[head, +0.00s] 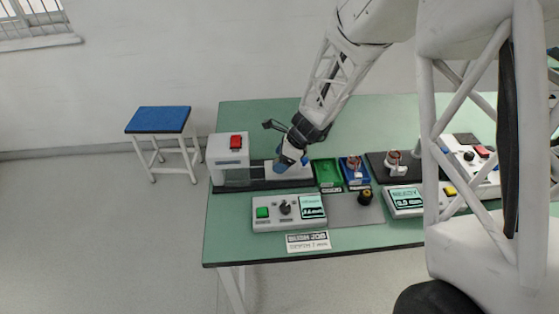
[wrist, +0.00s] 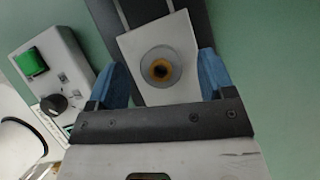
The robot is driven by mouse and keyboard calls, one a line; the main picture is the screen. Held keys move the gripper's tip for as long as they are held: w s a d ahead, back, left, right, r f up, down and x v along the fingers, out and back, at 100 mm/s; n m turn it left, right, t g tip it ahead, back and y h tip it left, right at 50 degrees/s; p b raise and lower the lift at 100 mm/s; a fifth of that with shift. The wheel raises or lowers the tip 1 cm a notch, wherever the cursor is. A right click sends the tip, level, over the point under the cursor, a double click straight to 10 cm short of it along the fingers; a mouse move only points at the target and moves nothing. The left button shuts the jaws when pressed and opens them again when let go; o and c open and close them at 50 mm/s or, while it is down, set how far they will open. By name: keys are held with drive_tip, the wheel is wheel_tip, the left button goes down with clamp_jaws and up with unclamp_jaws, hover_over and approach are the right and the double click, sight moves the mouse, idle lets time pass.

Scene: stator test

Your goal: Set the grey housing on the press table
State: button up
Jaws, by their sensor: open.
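The grey housing (wrist: 177,72) is a round grey ring with an orange-brown centre in the wrist view. It sits on a pale plate (wrist: 133,42), which I take to be the press table, on a dark rail. My gripper (wrist: 165,82) is open, with one blue finger on each side of the housing and a gap at both sides. In the head view my gripper (head: 291,161) is low over the pale plate (head: 300,173), right of the white press (head: 229,150) with its red button. The fingers hide the housing there.
A green bin (head: 326,172) and a blue bin (head: 353,176) with a copper part stand right of the plate. A control box (head: 265,213) with a green button is in front. A small dark part (head: 366,196) lies on a grey mat.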

drive_tip(key=v, duration=0.6)
drive_tip(key=shift+d+r, duration=0.2)
drive_tip(key=shift+r, duration=0.1)
idle(0.4)
drive_tip(key=s+d+r+n+h, duration=0.2)
drive_tip(key=s+d+r+n, duration=0.1)
drive_tip(key=s+r+n, duration=0.95)
drive_tip(key=s+d+r+n+h, duration=0.2)
drive_tip(key=s+r+n, duration=0.1)
drive_tip(key=s, duration=0.7)
drive_tip(key=s+d+r+n+t+h, duration=0.1)
drive_tip(key=s+d+r+n+h, duration=0.1)
drive_tip(key=s, duration=0.8)
wheel_tip(320, 180, up, 3)
drive_tip(key=shift+d+n, duration=0.55)
drive_tip(key=shift+n, duration=0.7)
